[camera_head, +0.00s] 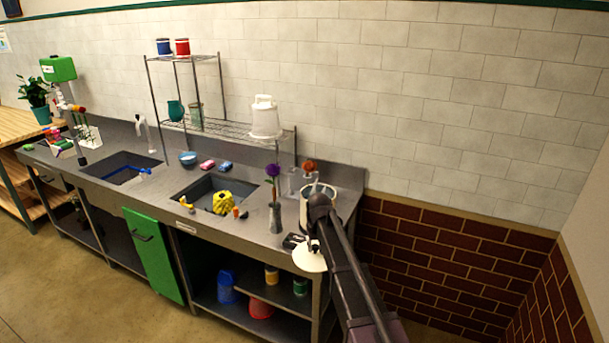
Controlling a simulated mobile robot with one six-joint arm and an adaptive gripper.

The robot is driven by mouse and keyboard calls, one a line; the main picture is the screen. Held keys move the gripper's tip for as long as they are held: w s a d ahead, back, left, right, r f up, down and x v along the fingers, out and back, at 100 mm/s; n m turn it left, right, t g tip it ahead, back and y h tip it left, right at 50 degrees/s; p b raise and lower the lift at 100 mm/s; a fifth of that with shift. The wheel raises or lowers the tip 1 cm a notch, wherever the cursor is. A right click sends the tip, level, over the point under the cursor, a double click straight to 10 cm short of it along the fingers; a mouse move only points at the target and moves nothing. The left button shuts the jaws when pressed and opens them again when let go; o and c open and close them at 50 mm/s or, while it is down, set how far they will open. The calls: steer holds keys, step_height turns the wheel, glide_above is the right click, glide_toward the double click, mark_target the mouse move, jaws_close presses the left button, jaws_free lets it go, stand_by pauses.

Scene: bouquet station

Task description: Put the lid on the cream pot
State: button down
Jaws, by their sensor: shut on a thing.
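The cream lid (310,261) is a pale round disc at the front right end of the counter. My gripper (309,244) is shut on it, and the lid appears tilted, near the counter's front edge. I cannot tell whether the lid touches the counter. The cream pot (305,216) stands farther back on the counter, with its rim partly showing. My arm hides much of the pot. The lid is apart from the pot, on its near side.
A grey vase (276,218) with a purple flower stands left of the pot. A sink (192,194) holds yellow gloves (222,203). A wire rack (222,128) carries a white container (265,118).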

steer(key=shift+s+a, duration=0.1)
steer(key=shift+a, duration=0.2)
